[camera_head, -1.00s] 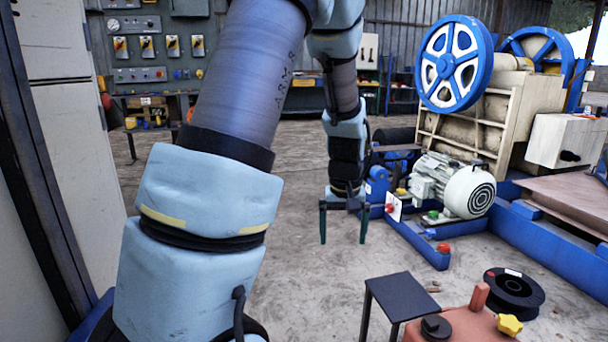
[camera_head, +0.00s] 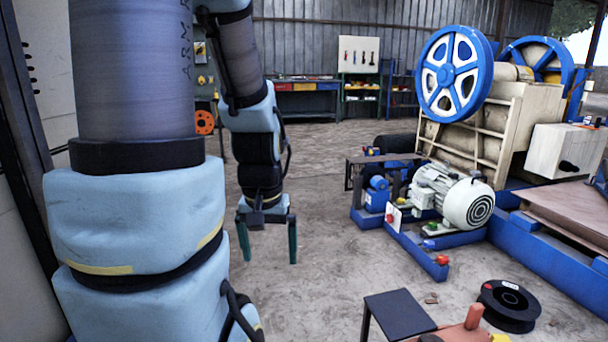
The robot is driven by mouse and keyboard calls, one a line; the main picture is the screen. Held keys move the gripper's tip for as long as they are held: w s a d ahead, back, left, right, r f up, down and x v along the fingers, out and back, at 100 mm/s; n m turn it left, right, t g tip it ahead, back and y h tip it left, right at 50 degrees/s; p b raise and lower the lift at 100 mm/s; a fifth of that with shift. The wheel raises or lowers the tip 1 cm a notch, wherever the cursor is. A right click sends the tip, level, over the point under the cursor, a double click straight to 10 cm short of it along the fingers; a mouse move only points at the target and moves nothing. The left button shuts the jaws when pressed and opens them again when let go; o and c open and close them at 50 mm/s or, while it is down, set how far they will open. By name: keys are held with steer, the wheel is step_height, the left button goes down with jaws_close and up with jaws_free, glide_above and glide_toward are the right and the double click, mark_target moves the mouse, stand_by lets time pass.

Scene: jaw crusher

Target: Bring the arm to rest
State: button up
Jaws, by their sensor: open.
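My gripper (camera_head: 269,254) hangs pointing down at the end of my arm, left of the middle of the picture. Its two dark green fingers are apart, with nothing between them. Bare concrete floor (camera_head: 300,300) shows behind and below the fingers. My arm's large upper links fill the left side and hide what lies behind them. The gripper is clear of the machine and touches nothing that I can see.
The jaw crusher (camera_head: 480,120) with blue flywheels stands at right. Its motor (camera_head: 455,197) sits on a blue frame (camera_head: 415,247). A small black stool (camera_head: 398,311) and a black reel (camera_head: 511,304) are at the front right. Open floor lies between my gripper and the frame.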

step_height(320, 180, up, 25)
steer(key=p, duration=2.2)
steer(key=shift+f+p, duration=0.2)
steer(key=shift+p, duration=0.2)
